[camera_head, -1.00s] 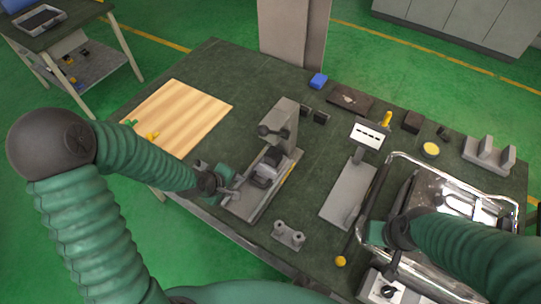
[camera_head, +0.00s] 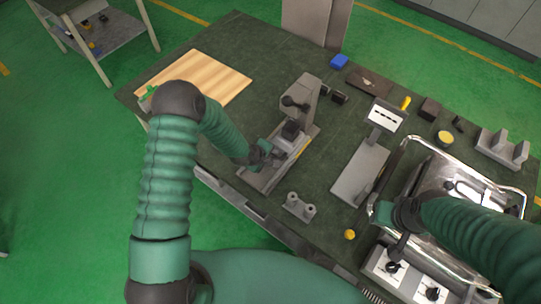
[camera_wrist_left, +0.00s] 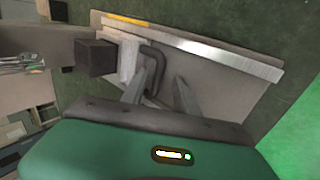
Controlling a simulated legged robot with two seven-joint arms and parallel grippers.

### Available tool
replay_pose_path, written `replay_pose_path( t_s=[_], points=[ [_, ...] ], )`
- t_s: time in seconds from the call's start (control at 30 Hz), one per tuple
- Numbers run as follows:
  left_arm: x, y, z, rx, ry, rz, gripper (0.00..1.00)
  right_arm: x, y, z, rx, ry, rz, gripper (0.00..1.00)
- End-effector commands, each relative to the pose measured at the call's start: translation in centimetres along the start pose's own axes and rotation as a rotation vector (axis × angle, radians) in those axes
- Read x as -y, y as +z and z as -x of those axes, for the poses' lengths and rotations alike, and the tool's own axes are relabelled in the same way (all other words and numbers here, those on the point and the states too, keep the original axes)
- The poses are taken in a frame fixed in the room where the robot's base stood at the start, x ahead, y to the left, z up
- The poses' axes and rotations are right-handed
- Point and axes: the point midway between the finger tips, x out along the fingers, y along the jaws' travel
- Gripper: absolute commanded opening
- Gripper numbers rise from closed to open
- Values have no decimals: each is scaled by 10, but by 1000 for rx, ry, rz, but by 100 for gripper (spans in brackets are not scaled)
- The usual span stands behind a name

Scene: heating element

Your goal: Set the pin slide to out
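The grey press-like fixture (camera_head: 312,95) stands mid-table on a flat base (camera_head: 258,178) with a yellow strip along one side. A dark block (camera_head: 291,130) sits on the base. I take the slide with the dark loop handle (camera_wrist_left: 153,58) in the left wrist view as the pin slide. My left gripper (camera_head: 275,155) is low over the base, at the handle. In the left wrist view its two fingers (camera_wrist_left: 165,80) are apart; the left finger overlaps the handle, and I cannot tell if they touch. My right gripper (camera_head: 402,232) is by the metal-framed unit, its fingers unclear.
A wooden board (camera_head: 215,78) lies at the left. A two-post grey block (camera_head: 299,206) and a yellow knob (camera_head: 349,234) are near the front edge. A grey stand (camera_head: 360,172) and the metal-framed unit (camera_head: 460,185) are to the right.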

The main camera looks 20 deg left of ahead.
Motion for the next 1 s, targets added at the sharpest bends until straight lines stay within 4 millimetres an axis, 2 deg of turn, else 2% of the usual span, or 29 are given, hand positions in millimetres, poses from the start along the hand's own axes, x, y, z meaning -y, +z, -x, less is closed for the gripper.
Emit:
replay_pose_path(
  t_s=[0.17, 0.4, 0.47, 1.0],
  points=[
    [-1, 2, -2, 0, -1, -1, 36, 0, 0, 0, 0, 0, 0, 36],
    [-2, 3, -1, 0, -1, -2, 6, 0, 0, 0, 0, 0, 0, 36],
    [-2, 2, -1, 1, 0, -2, 0, 0, 0, 0, 0, 0, 0, 36],
    [-2, 0, 0, -2, 1, -1, 0, 0, 0, 0, 0, 0, 0, 36]
  ],
)
